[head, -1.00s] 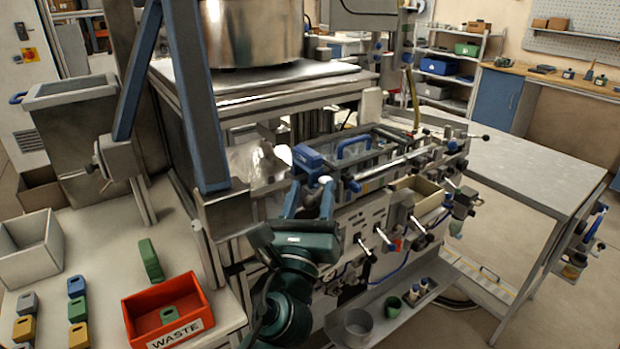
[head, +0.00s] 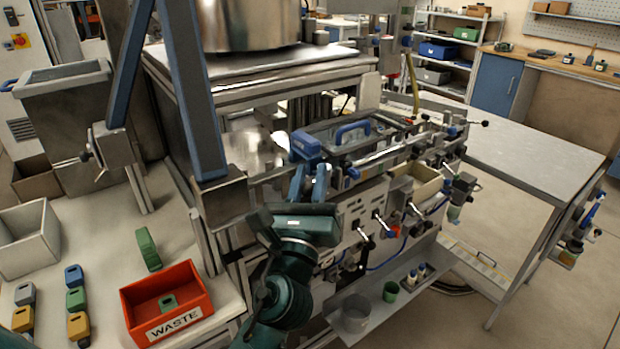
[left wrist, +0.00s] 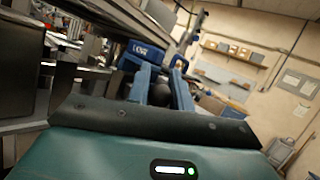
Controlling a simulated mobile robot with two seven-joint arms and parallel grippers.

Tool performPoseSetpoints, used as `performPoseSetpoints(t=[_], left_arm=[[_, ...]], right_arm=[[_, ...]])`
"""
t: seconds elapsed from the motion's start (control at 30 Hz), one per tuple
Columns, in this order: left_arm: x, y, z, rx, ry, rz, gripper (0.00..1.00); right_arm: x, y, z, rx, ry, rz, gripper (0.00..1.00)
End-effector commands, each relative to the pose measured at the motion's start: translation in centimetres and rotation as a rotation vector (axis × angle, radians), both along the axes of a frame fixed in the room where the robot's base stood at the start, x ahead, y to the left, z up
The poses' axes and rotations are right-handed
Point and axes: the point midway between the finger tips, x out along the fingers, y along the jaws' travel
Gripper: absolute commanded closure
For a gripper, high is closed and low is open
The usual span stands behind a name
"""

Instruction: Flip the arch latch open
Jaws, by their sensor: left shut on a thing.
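The arch latch appears to be the blue block (head: 305,144) at the left end of the machine's front rail. In the left wrist view this block (left wrist: 146,52) carries small white lettering just beyond the fingertips. My left gripper (head: 309,178) is right below the block, its two blue fingers pointing up at it. In the left wrist view, a dark rounded part (left wrist: 160,94) shows between the fingers. The gripper is shut on a small part of the latch, mostly hidden by the fingers. My right gripper is in neither view.
A clear-lidded box with a blue arched handle (head: 352,130) stands right of the latch. Several levers (head: 380,222) stick out of the front panel below. A red waste bin (head: 197,318) is at the lower left. The grey table (head: 520,155) at right is bare.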

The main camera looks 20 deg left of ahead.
Motion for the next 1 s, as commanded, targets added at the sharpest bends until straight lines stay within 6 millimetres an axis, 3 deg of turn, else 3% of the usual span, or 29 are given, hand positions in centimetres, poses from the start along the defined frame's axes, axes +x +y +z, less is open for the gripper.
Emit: performPoseSetpoints(t=[0.3, 0.77, 0.8, 1.0], left_arm=[[0.2, 0.5, 0.4, 0.007, 0.0, -0.104, 1.0], [0.3, 0.8, 0.1, 0.0, -0.002, -0.185, 1.0], [0.3, 0.8, 0.1, 0.0, -0.002, -0.185, 0.76], [0.3, 0.8, 0.1, 0.0, -0.002, -0.185, 0.6]], right_arm=[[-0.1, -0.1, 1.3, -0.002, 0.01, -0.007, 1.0], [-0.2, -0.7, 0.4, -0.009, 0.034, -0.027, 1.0], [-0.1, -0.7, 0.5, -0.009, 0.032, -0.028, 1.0], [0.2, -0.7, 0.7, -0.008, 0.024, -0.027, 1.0]])
